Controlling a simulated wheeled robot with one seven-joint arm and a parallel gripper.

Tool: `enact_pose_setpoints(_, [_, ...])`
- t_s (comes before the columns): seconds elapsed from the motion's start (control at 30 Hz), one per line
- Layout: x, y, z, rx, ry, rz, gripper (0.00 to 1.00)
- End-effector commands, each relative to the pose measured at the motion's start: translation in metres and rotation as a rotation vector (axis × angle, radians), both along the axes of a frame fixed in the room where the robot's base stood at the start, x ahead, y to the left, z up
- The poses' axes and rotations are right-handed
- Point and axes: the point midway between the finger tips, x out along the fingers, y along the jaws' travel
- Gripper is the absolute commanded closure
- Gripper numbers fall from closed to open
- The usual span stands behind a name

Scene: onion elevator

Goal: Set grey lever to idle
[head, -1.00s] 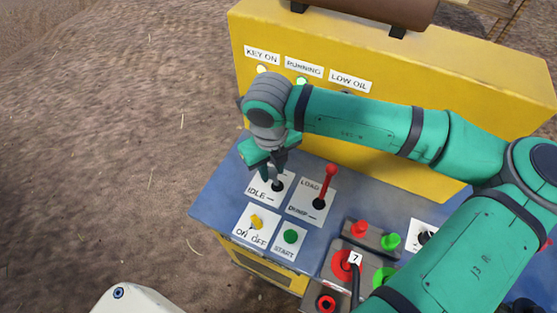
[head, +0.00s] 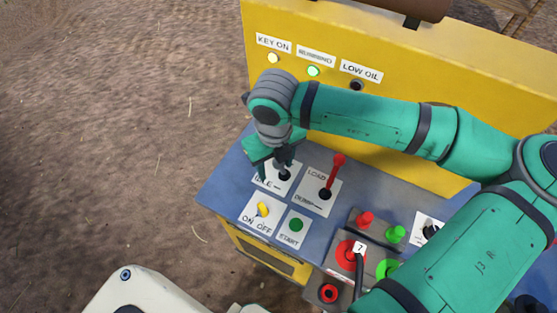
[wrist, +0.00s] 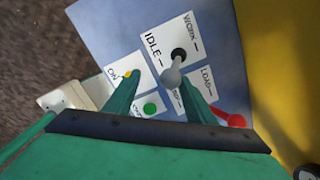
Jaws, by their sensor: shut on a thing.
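The grey lever (wrist: 172,77) has a grey knob and a dark round base on a white plate (wrist: 163,52) marked IDLE and WORK. In the wrist view the knob lies to the IDLE side of its base. My gripper (wrist: 160,98) is shut on the grey lever, with its green fingers on either side of it. In the head view my gripper (head: 274,168) is at the panel's left part, over the same plate.
A red lever (head: 333,175) on the LOAD/DUMP plate stands close on the right. A yellow ON/OFF switch (head: 263,209) and a green START button (head: 296,225) are in front. The yellow housing (head: 400,90) rises behind, with its RUNNING light (head: 313,71) lit green.

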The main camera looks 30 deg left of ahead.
Motion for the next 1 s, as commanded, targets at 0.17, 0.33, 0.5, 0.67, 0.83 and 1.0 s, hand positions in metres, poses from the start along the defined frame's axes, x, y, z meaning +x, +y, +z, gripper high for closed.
enact_pose_setpoints(0.17, [0.000, -0.002, 0.001, 0.000, 0.000, -0.003, 0.56])
enact_pose_setpoints(0.33, [0.002, -0.003, 0.002, 0.000, -0.002, -0.007, 0.56])
enact_pose_setpoints(0.5, [0.003, -0.004, 0.002, 0.000, -0.004, -0.010, 0.56])
enact_pose_setpoints(0.67, [0.004, -0.004, 0.002, 0.000, -0.005, -0.010, 0.56])
enact_pose_setpoints(0.83, [0.004, -0.003, 0.002, 0.000, -0.007, -0.009, 0.56])
enact_pose_setpoints(1.0, [0.004, -0.004, 0.013, 0.000, -0.008, -0.010, 0.56])
